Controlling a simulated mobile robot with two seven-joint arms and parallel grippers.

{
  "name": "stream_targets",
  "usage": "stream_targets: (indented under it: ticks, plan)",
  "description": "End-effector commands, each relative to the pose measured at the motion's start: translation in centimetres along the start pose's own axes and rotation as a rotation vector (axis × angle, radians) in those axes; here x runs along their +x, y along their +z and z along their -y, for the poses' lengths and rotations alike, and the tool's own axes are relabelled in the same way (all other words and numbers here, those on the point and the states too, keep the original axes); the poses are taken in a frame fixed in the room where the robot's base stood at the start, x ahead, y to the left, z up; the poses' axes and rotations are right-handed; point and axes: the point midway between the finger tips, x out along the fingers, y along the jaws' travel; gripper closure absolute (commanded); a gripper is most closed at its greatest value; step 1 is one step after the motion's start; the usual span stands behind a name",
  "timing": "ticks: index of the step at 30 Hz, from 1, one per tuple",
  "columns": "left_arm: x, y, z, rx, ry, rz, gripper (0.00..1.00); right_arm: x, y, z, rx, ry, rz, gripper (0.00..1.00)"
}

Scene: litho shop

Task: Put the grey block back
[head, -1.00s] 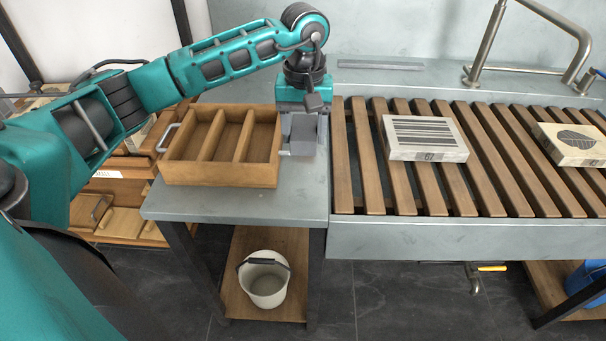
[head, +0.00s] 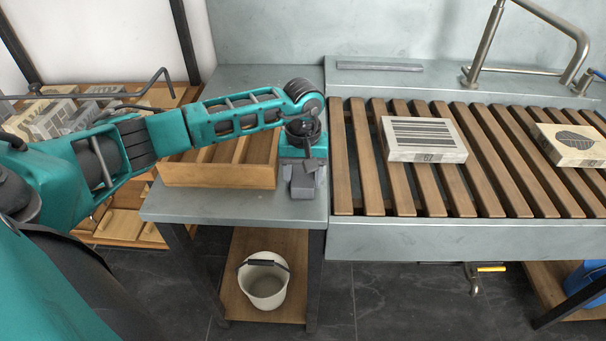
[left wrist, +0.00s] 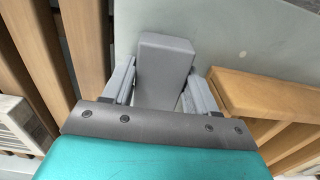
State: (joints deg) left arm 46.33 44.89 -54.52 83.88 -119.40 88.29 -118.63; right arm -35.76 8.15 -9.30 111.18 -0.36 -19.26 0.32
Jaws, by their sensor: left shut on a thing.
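The grey block (left wrist: 163,68) is between the fingers of my left gripper (left wrist: 160,95) in the left wrist view. In the head view my left gripper (head: 303,188) points down over the grey table, with the block (head: 302,182) low between its fingers. It is just right of the wooden divided tray (head: 220,175) and left of the slatted rack. Whether the block touches the table, I cannot tell. My forearm hides part of the tray. The tray's visible compartments look empty. My right gripper is not in view.
The slatted wooden rack (head: 375,180) lies to the right, bearing a stone with dark stripes (head: 425,138) and one with a dark oval (head: 572,143). A white bucket (head: 265,280) stands on the shelf below. The table's front strip (head: 240,209) is clear.

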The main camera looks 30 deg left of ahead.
Motion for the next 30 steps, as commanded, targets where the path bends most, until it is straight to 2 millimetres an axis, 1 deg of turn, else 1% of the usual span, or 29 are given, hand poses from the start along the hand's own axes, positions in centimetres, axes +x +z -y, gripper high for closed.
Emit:
stream_targets:
  ticks: [5, 6, 13, 20, 23, 26, 30]
  plan:
    - [0.4, -0.1, 0.0, 0.0, 0.001, -0.002, 0.75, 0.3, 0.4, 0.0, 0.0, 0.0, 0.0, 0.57]
    - [0.3, 0.0, 0.0, 0.0, 0.0, -0.001, 0.38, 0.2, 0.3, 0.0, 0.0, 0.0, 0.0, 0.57]
    - [0.2, 0.0, 0.0, 0.0, -0.001, 0.0, 0.17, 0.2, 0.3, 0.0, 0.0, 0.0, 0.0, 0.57]
    - [0.2, 0.0, 0.0, 0.0, -0.001, 0.0, 0.17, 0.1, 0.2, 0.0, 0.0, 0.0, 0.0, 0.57]
    - [-0.3, 0.0, 0.0, -0.001, 0.0, 0.0, 0.17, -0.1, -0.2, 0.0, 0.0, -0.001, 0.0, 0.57]
    - [-1.5, -0.2, 0.0, 0.0, 0.001, -0.005, 0.17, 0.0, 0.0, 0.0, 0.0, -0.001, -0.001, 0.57]
    - [-4.5, -0.1, 0.0, 0.0, 0.002, -0.005, 0.17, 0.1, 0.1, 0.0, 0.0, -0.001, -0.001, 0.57]
